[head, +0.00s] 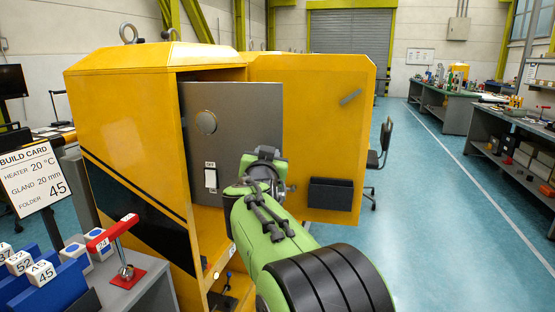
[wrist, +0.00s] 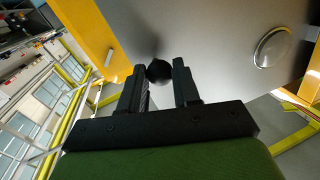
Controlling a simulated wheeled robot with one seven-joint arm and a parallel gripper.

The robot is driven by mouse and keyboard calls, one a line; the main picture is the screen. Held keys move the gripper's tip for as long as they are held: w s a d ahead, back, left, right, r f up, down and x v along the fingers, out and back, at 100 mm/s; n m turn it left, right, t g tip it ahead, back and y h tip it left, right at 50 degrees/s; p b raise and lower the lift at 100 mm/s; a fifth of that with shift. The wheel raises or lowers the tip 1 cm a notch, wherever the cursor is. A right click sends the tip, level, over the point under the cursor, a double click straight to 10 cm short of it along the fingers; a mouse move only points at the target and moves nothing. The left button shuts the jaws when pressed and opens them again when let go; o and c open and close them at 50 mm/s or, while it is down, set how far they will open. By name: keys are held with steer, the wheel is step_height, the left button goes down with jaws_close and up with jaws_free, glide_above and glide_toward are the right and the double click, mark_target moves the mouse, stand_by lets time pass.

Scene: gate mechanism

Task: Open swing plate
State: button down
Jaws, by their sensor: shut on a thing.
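The swing plate (head: 245,115) is a grey metal panel inside the yellow cabinet (head: 125,120), with a round disc (head: 206,123) at its upper left and a small white tag (head: 210,178) below. In the wrist view the plate (wrist: 215,40) fills the upper right, and the disc (wrist: 273,45) shows at right. My gripper (head: 267,158) is at the plate's lower right, in front of it. In the wrist view my gripper (wrist: 165,78) has its fingers on either side of a black ball knob (wrist: 158,70) and is shut on it. The arm hides the plate's lower right corner.
The yellow cabinet door (head: 320,125) stands open to the right, with a dark pocket (head: 330,194) on it. A grey bench (head: 135,285) at lower left carries a red-handled clamp (head: 113,235) and numbered blocks. Blue floor (head: 420,200) is free at right, beyond a chair (head: 380,150).

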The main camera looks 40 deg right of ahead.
steer(key=shift+w+a+r, duration=0.1)
steer(key=shift+w+a, duration=0.15)
steer(key=shift+a, duration=0.25)
steer(key=c, duration=1.1)
jaws_free()
steer(key=shift+c, duration=0.2)
steer(key=o, duration=0.3)
steer(key=shift+w+a, duration=0.15)
steer(key=shift+d, duration=0.2)
steer(key=v, duration=1.6)
steer(key=shift+d+b, duration=0.1)
steer(key=shift+b, duration=0.2)
